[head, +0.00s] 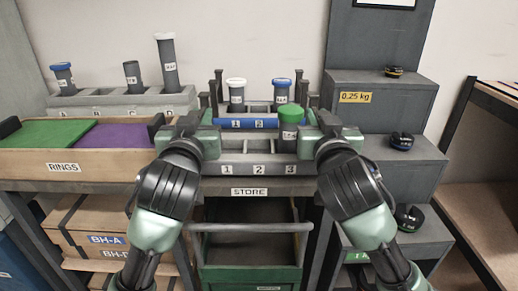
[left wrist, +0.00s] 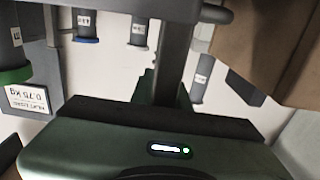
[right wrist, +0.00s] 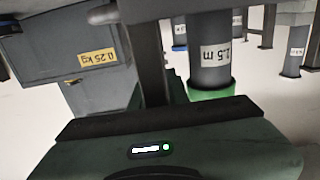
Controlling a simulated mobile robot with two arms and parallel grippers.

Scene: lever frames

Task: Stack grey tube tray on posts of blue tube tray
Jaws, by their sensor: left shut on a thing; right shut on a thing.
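The grey tube tray (head: 238,169), marked 1 2 3, spans between my grippers in the head view. A green-capped tube (head: 290,130) stands upright at its slot 3; it also shows close in the right wrist view (right wrist: 208,65). The blue tube tray (head: 250,122) is behind it, with dark upright posts (head: 213,92) at its ends. A white-capped tube (head: 236,95) and a blue-capped tube (head: 281,95) stand there. My left gripper (head: 207,146) and right gripper (head: 313,143) are shut on the grey tray's ends. Their fingertips are hidden. I cannot tell whether the tray touches the table.
A grey rack (head: 110,101) with several tubes stands at back left, behind the rings box (head: 62,168). Grey steps (head: 375,100) with dark weights rise at right. The STORE table edge (head: 215,187) runs below the trays; a green cart (head: 250,252) is underneath.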

